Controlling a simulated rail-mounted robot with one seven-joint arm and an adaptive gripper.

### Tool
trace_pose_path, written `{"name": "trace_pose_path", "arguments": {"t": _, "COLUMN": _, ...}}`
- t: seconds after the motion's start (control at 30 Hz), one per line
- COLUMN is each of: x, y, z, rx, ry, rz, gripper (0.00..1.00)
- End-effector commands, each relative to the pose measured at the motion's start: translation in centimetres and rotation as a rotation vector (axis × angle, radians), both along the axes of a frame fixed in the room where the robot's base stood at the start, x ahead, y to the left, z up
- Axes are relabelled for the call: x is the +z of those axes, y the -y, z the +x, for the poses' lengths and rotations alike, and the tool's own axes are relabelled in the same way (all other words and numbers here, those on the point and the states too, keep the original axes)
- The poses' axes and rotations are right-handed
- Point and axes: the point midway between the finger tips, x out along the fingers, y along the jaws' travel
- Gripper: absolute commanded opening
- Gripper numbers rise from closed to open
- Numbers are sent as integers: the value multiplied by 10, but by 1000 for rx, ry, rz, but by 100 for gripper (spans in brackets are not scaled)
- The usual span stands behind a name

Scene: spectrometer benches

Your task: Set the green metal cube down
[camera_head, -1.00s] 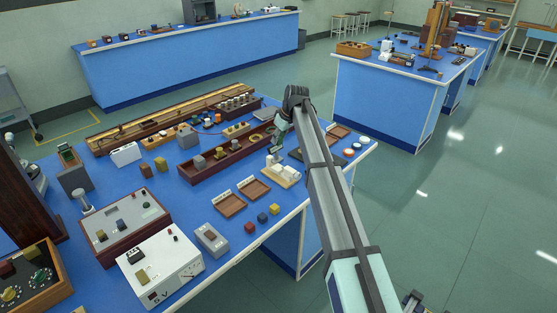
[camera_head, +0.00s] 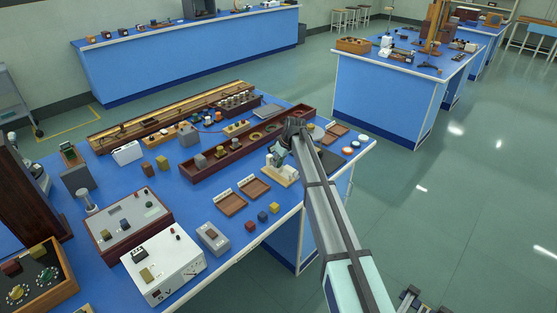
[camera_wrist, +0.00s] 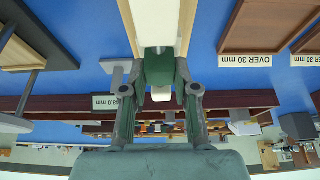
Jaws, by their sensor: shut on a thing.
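In the wrist view my gripper (camera_wrist: 158,88) is shut on the green metal cube (camera_wrist: 158,66), which sits between the fingertips. Behind the cube in that view is a cream wooden stand with a white block (camera_wrist: 157,22); I cannot tell whether the cube touches it. In the head view my gripper (camera_head: 276,156) is just over this stand (camera_head: 285,178), near the bench's front edge. The cube cannot be made out there, being hidden or too small.
Two brown trays (camera_head: 231,204) lie left of the stand, and an "OVER 30 mm" label (camera_wrist: 245,60) shows beside a tray in the wrist view. A long dark red box (camera_head: 222,163) runs behind. Small cubes (camera_head: 262,216) lie in front. Blue bench top shows between them.

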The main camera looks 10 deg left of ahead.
Motion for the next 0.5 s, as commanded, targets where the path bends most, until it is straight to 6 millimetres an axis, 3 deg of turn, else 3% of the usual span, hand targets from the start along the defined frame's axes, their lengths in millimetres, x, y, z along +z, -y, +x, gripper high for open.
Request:
{"name": "trace_pose_path", "arguments": {"t": 0.27, "x": -3, "y": 0, "z": 0, "rx": 0, "ry": 0, "rz": 0, "gripper": 0}}
{"name": "trace_pose_path", "arguments": {"t": 0.3, "x": -3, "y": 0, "z": 0, "rx": 0, "ry": 0, "rz": 0, "gripper": 36}}
{"name": "trace_pose_path", "arguments": {"t": 0.33, "x": -3, "y": 0, "z": 0, "rx": 0, "ry": 0, "rz": 0, "gripper": 47}}
{"name": "trace_pose_path", "arguments": {"t": 0.37, "x": -2, "y": 0, "z": 0, "rx": 0, "ry": 0, "rz": 0, "gripper": 54}}
{"name": "trace_pose_path", "arguments": {"t": 0.5, "x": -2, "y": 0, "z": 0, "rx": 0, "ry": 0, "rz": 0, "gripper": 54}}
